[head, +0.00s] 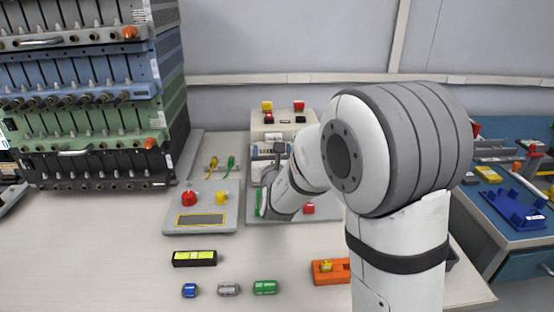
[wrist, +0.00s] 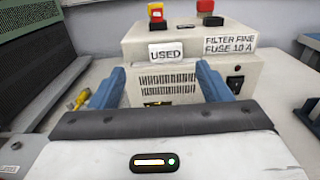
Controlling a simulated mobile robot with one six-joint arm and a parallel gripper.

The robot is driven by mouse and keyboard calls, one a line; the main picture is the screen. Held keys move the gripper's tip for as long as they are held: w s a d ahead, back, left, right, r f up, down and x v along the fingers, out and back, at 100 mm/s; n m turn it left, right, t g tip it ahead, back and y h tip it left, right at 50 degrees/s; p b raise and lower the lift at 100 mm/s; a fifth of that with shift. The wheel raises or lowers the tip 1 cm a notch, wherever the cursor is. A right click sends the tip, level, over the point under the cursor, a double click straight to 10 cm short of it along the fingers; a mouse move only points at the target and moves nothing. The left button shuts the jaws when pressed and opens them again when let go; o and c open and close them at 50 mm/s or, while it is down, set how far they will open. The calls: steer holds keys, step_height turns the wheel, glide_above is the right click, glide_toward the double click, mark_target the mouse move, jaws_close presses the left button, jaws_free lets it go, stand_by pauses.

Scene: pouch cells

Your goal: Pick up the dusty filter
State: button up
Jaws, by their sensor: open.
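A beige box (wrist: 187,45) stands ahead in the wrist view, with "USED" and "FILTER FINE FUSE 10 A" labels, a vented front and a black switch. It also shows in the head view (head: 283,124), partly behind my arm. My gripper (wrist: 159,86) is open, its two blue fingers reaching toward the vented front with nothing seen held between them. A small dark and yellow patch shows low between the fingers, partly hidden by my wrist. I cannot tell which part is the dusty filter; no piece is plainly marked as dusty.
A tall rack of modules (head: 90,110) stands at the left. A black and yellow block (head: 194,258), several small cylinders and an orange block (head: 330,271) lie nearer. A blue table is at the right.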

mark_target(274, 136)
steer(key=w, duration=0.6)
steer(key=shift+w+d+b, duration=0.3)
steer(key=shift+w+d, duration=0.05)
steer(key=shift+c, duration=0.5)
steer(key=c, duration=1.2)
